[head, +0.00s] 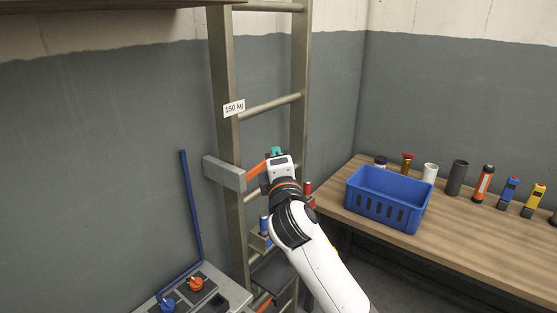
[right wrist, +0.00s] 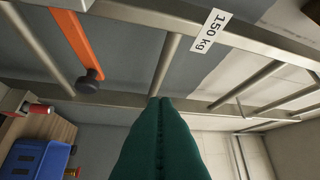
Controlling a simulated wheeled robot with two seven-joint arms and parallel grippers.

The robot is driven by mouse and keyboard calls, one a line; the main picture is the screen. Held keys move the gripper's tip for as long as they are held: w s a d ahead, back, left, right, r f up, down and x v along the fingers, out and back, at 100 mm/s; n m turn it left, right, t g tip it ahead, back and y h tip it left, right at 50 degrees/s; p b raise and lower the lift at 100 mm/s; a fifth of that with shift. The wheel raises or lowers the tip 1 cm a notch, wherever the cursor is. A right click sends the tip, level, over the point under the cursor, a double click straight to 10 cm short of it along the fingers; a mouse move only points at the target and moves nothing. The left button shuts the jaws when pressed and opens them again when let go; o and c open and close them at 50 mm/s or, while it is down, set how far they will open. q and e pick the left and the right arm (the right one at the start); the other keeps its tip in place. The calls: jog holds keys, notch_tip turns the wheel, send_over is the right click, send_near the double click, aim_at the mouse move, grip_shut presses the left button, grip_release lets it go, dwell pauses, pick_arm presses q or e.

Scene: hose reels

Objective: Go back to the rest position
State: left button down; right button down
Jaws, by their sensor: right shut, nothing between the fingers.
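My right gripper (head: 277,152) is in front of the metal ladder (head: 222,70) in the middle of the head view, with my white arm reaching up to it from the bottom. Its teal fingers are pressed together and hold nothing. They also fill the lower middle of the right wrist view (right wrist: 160,105), pointing toward the ladder's rail and rungs. An orange bar (head: 257,169) shows just left of the gripper; in the right wrist view it ends in a dark knob (right wrist: 90,80). I cannot tell whether the gripper touches the ladder. My left gripper is not in view.
A wooden bench (head: 420,238) on the right holds a blue crate (head: 388,200) and several tubes and tools. A grey bracket (head: 224,174) sits on the ladder. A panel with an orange knob (head: 196,284) and blue bar (head: 191,208) is at lower left.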

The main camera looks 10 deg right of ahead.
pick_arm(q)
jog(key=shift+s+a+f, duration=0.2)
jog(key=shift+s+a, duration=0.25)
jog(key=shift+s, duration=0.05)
pick_arm(e)
jog(key=shift+s+d+r, duration=0.1)
jog(key=shift+s+r, duration=0.2)
jog(key=shift+s, duration=0.35)
